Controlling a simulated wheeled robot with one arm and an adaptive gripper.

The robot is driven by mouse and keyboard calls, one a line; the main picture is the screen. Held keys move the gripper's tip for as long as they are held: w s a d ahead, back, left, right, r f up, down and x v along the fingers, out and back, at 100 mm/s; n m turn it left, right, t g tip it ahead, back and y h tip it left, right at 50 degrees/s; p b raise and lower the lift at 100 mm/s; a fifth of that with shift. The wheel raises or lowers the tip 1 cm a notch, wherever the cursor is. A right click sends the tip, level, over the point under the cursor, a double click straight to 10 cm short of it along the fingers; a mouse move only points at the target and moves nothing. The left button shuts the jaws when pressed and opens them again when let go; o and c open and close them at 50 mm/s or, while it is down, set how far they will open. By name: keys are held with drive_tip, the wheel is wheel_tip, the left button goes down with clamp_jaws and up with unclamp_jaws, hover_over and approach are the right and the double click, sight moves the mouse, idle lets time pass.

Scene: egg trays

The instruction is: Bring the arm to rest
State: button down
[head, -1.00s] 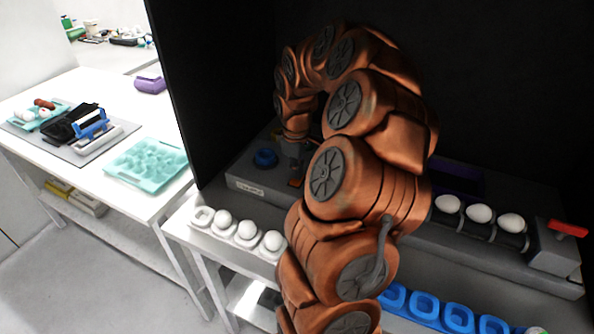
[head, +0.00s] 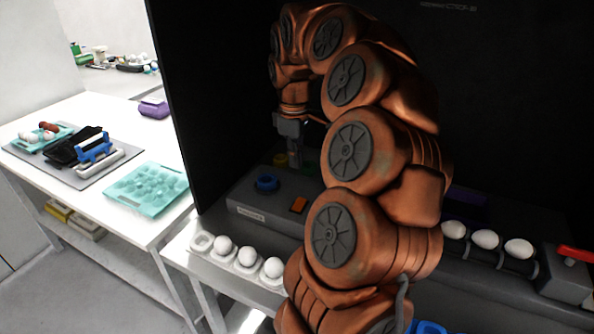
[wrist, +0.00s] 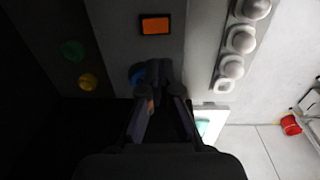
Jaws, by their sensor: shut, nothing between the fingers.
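My copper-coloured arm rises through the middle of the head view and bends over at the top. My gripper (head: 293,158) hangs below the arm's far end, pointing down, above the grey machine housing (head: 243,200). It also shows from above in the wrist view (wrist: 160,72), with its fingers together and nothing held. An orange button (head: 299,205) and a blue round knob (head: 266,183) are on the housing below. In the wrist view the knob (wrist: 137,74) is partly hidden behind the fingers.
A white egg holder (head: 202,243) with several eggs stands in front of the housing. More eggs (head: 486,239) sit at right, near a red handle (head: 575,253). A side table holds a teal tray (head: 147,189). A black panel (head: 215,110) stands between.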

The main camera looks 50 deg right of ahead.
drive_tip(key=shift+r, duration=0.4)
idle(0.3)
